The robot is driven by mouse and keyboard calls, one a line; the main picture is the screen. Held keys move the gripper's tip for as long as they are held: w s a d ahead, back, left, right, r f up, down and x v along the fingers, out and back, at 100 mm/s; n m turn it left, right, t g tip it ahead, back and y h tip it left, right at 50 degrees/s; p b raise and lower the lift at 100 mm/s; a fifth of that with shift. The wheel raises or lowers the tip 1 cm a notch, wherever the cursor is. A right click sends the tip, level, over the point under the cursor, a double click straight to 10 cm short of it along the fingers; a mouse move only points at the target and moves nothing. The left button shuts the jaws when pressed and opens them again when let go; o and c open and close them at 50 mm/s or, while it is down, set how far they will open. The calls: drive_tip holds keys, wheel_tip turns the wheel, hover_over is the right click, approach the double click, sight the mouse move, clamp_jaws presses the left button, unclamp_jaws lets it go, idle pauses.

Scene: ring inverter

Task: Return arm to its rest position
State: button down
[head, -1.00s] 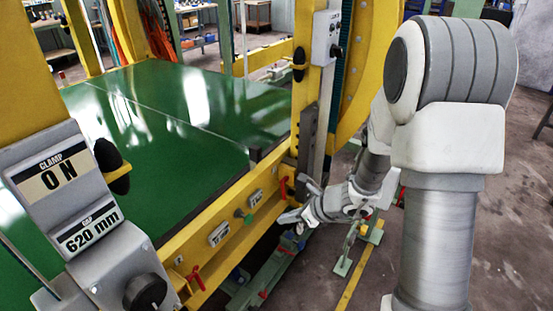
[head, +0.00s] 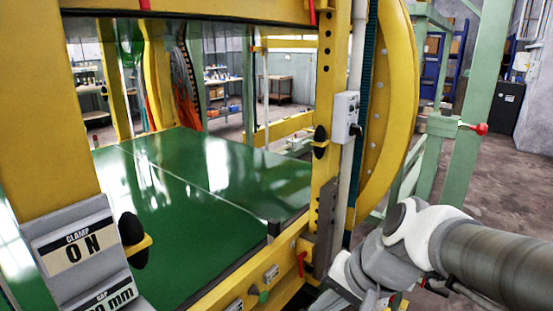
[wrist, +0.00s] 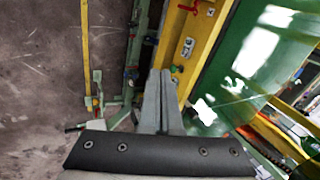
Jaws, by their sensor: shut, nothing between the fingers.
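My gripper (wrist: 161,76) points away from the wrist camera, its two grey fingers together and nothing between them. In the head view my arm comes in from the lower right. Its bent wrist part lies beside the yellow frame's front corner, and the gripper itself is hard to make out at the bottom edge. In the wrist view the fingers appear in front of the yellow side beam (wrist: 192,50) of the inverter, with floor to their left. I cannot tell the exact gap to the beam.
The ring inverter has a green deck (head: 190,215), a yellow post (head: 326,150) and a curved yellow ring (head: 402,110). A clamp sign (head: 75,248) reads ON. A pale green frame (head: 470,130) with a red-tipped lever stands behind my arm. Bare floor (head: 520,195) lies at the right.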

drive_tip(key=s+d+r+n+t+h, duration=0.2)
drive_tip(key=s+d+r+n+h, duration=0.2)
drive_tip(key=s+d+n, duration=0.25)
wheel_tip(320, 180, up, 12)
drive_tip(key=p, duration=1.2)
drive_tip(key=shift+w+r+m, duration=0.15)
drive_tip(key=shift+w+m, duration=0.2)
drive_tip(key=shift+w, duration=0.05)
